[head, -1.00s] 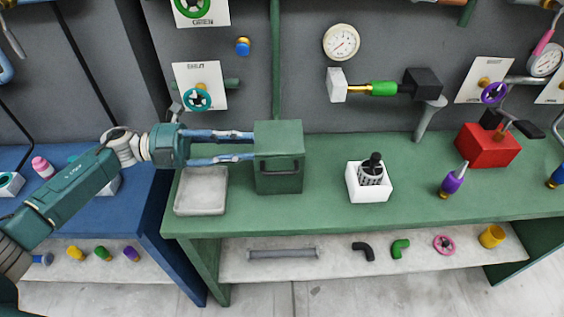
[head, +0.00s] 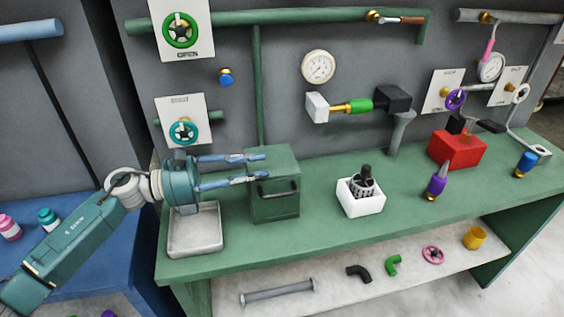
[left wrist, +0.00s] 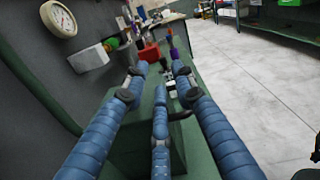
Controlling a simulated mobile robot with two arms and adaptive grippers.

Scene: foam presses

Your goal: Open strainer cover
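A dark green box with a flat lid and a dark handle on its front, apparently the strainer (head: 274,201), stands on the green bench in the head view. Its lid (head: 280,157) looks closed. My left gripper (head: 261,169) comes in from the left with long blue fingers spread apart and nothing between them. In the picture its fingertips overlap the box's upper left part; I cannot tell whether they touch. In the left wrist view the fingers (left wrist: 159,76) are apart above the green box (left wrist: 122,150), hiding part of it. My right gripper is not in view.
A grey tray (head: 195,244) lies left of the box, under my gripper. A white holder (head: 361,203) with a black-topped part stands to the right, then a purple bottle (head: 435,183) and a red box (head: 457,150). The bench between the green box and white holder is clear.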

